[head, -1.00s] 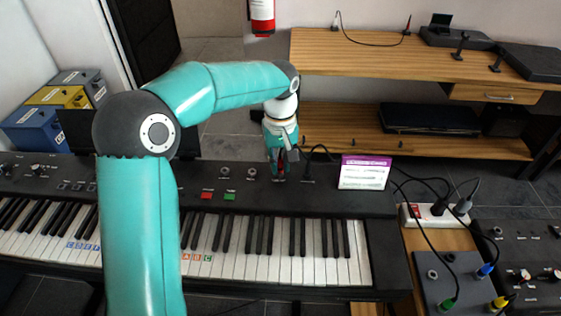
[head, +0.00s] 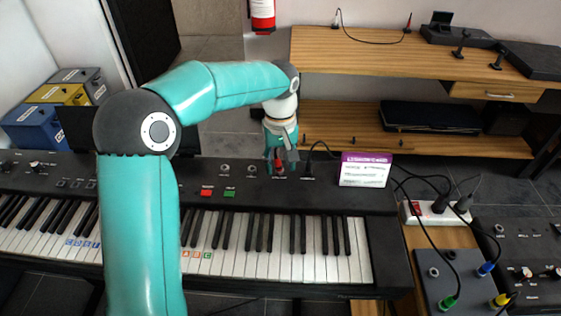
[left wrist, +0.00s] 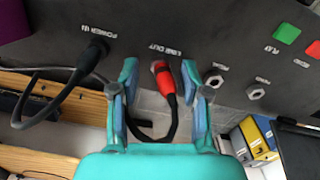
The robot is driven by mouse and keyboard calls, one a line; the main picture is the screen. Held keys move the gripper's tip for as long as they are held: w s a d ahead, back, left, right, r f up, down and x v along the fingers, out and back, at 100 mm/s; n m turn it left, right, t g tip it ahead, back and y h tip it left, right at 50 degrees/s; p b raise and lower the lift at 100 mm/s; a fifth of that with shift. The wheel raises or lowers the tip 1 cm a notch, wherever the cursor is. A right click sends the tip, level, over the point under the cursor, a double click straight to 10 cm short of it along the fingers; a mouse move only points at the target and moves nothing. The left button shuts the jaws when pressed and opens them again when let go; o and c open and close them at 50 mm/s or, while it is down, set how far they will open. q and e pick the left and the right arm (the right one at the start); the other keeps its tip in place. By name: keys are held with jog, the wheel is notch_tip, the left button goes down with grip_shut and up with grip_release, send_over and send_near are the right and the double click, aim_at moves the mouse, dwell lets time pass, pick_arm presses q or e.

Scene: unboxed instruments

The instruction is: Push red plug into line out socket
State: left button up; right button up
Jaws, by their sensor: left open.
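The red plug (left wrist: 165,82) stands at the line out socket on the dark keyboard panel, below the LINE OUT label in the left wrist view. Its end meets the panel there; how deep it sits is hard to tell. Its black cable curves away behind my gripper. My left gripper (left wrist: 161,88) is open, with one finger on each side of the plug and visible gaps between. In the head view, the left gripper (head: 281,159) is above the back of the keyboard, with the red plug (head: 278,165) between its fingers. My right gripper is not in view.
A black power plug (left wrist: 95,53) with a cable is in the power socket beside line out. Two empty jacks (left wrist: 256,92) are on the other side. A purple-and-white card (head: 365,170) stands on the keyboard (head: 330,201). A power strip (head: 436,211) lies to the right.

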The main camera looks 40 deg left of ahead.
pick_arm(q)
notch_tip(320, 180, up, 12)
dwell(0.6)
